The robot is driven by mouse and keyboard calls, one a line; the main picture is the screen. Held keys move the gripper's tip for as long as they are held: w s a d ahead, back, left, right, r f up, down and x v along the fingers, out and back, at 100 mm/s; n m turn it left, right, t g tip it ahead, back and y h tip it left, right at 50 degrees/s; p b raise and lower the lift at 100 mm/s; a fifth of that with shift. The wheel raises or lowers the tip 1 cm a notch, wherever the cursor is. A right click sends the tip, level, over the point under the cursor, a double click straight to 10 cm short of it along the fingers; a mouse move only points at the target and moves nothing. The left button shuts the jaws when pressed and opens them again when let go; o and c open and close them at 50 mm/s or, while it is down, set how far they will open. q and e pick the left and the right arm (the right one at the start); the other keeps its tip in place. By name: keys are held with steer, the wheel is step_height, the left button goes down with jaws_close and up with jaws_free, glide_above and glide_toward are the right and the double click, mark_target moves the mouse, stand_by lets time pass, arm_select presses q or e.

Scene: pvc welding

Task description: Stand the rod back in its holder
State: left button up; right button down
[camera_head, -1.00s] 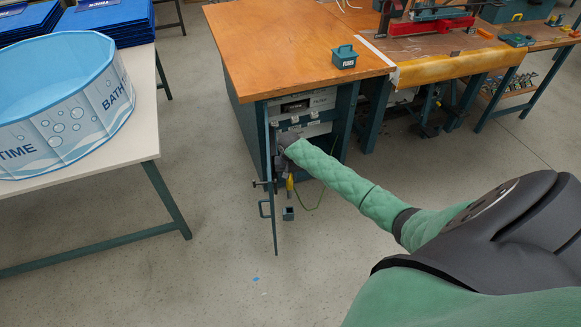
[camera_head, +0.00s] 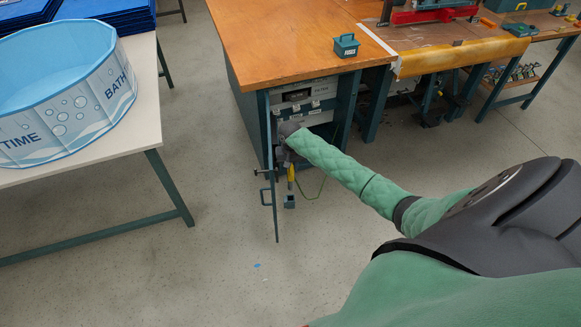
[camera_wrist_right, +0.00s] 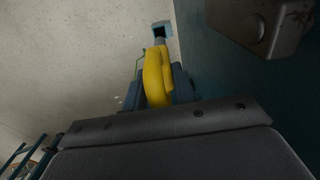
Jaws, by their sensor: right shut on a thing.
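My right gripper (camera_wrist_right: 157,95) is shut on the yellow rod (camera_wrist_right: 155,75), which also shows in the head view (camera_head: 291,174) hanging below my dark wrist. The rod points down, with a thin greyish lower part. The holder is a small teal square cup with a dark opening (camera_wrist_right: 163,28); in the head view it (camera_head: 289,201) sits low beside the cabinet door. The rod's lower end is at or just above the holder; I cannot tell if it has entered. My right fingers are mostly hidden in the head view. My left gripper is not in view.
The open teal cabinet door (camera_head: 270,190), with handles, stands just left of the rod. A green cable (camera_head: 318,188) loops to the right. The wooden workbench (camera_head: 270,50) is above. A white table (camera_head: 150,110) with a blue tub stands left.

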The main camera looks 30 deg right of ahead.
steer(key=shift+r+p, duration=0.1)
steer(key=shift+p, duration=0.2)
steer(key=shift+f, duration=0.45)
steer(key=shift+f+b, duration=0.3)
steer(key=shift+f, duration=0.8)
steer(key=shift+f+b, duration=0.4)
steer(key=shift+f, duration=0.95)
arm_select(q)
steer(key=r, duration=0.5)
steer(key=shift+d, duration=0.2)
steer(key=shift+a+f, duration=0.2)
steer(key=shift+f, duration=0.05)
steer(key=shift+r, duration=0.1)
